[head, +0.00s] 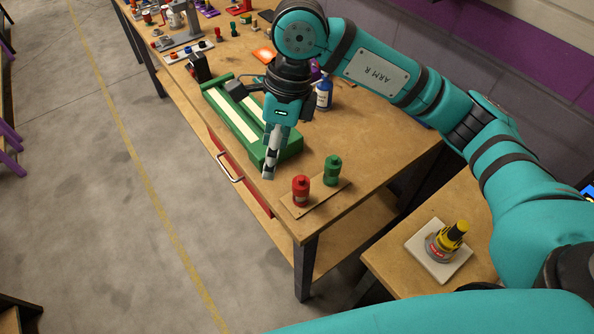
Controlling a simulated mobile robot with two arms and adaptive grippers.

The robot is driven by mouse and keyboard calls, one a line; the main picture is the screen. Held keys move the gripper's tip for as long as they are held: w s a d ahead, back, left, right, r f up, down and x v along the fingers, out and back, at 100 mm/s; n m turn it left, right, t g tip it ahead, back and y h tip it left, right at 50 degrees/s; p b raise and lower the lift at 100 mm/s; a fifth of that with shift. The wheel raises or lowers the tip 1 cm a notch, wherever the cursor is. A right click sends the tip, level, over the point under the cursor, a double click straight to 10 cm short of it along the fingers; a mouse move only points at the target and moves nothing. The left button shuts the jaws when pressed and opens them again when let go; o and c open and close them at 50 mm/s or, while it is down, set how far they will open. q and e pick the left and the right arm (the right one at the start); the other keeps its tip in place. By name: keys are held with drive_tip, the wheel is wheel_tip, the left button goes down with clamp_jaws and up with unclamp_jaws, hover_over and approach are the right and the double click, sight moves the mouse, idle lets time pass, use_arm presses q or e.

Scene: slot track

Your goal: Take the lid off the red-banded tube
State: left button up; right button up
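No tube is clearly marked by a red band. A red bottle-like container with a cap (301,191) stands upright on a thin brown board at the bench's near corner. A similar green one (332,171) stands beside it. On the side table, a yellow-topped container with a dark body and red marking (440,244) sits on a pale square plate (421,254). My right gripper (269,174) points down beside the green track's near end, left of and apart from the red container. Its fingers overlap from this angle, so their opening is unclear. My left gripper is out of view.
The long green slot track with a pale inlay (233,126) lies along the bench (375,130). A blue-and-white bottle (324,93) stands behind my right gripper. Small racks and coloured pieces crowd the far end. Bare bench top lies right of the green container.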

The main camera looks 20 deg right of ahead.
sight(301, 178)
drive_tip(key=w+d+t+h, duration=0.1)
drive_tip(key=w+d+h, duration=0.15)
drive_tip(key=d, duration=0.25)
drive_tip(key=shift+m, duration=0.3)
wheel_tip(301, 178, down, 10)
drive_tip(key=shift+s+d+f+p, duration=0.1)
drive_tip(key=shift+d+p, duration=0.05)
drive_tip(key=shift+p, duration=0.95)
drive_tip(key=f, duration=0.1)
drive_tip(key=f+p, duration=0.1)
drive_tip(key=f, duration=0.1)
drive_tip(key=f+p, duration=0.1)
drive_tip(key=shift+d+f, duration=0.25)
drive_tip(key=shift+d, duration=0.05)
drive_tip(key=shift+f, duration=0.6)
drive_tip(key=c, duration=0.8)
